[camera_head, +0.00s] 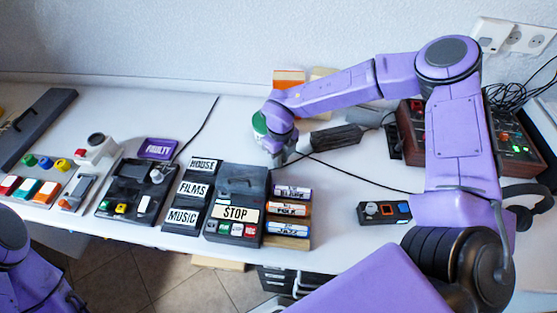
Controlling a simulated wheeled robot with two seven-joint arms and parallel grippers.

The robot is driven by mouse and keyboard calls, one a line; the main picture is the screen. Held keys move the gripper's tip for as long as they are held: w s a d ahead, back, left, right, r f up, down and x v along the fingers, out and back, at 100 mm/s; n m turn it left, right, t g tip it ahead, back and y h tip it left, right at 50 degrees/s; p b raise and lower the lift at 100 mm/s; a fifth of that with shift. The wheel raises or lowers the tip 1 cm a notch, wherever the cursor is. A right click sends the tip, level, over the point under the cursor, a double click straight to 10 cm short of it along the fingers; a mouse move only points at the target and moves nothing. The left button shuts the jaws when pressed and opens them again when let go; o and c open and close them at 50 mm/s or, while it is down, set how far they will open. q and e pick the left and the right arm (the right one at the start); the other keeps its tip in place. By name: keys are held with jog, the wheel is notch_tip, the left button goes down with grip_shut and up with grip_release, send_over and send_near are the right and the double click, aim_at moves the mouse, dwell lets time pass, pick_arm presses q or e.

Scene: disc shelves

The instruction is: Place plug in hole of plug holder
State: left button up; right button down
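My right arm reaches in from the right, and its gripper (281,157) points down over the table behind the disc rack. The fingers are small and partly hidden, so I cannot tell if they hold anything. A black elongated block (336,137), which may be the plug or its holder, lies just right of the gripper. A thin black cable (355,177) runs from near the fingertips towards the right. I cannot clearly make out the plug or the hole. My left arm shows only at the lower left edge, with its gripper out of view.
A dark box marked STOP (236,213) and a rack of labelled cartridges (288,210) stand in front of the gripper. A small knob box (384,212) sits to the right. A wooden control box (511,145) and wall sockets (514,38) are at the back right.

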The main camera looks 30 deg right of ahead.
notch_tip(320, 180, up, 3)
jog(key=shift+r, duration=0.15)
jog(key=s+a+r+b, duration=0.2)
jog(key=s+a+r, duration=0.4)
jog(key=s+r, duration=0.3)
jog(key=s, duration=0.3)
jog(key=shift+s+a+r, duration=0.2)
jog(key=shift+s+r, duration=0.05)
jog(key=shift+r, duration=0.1)
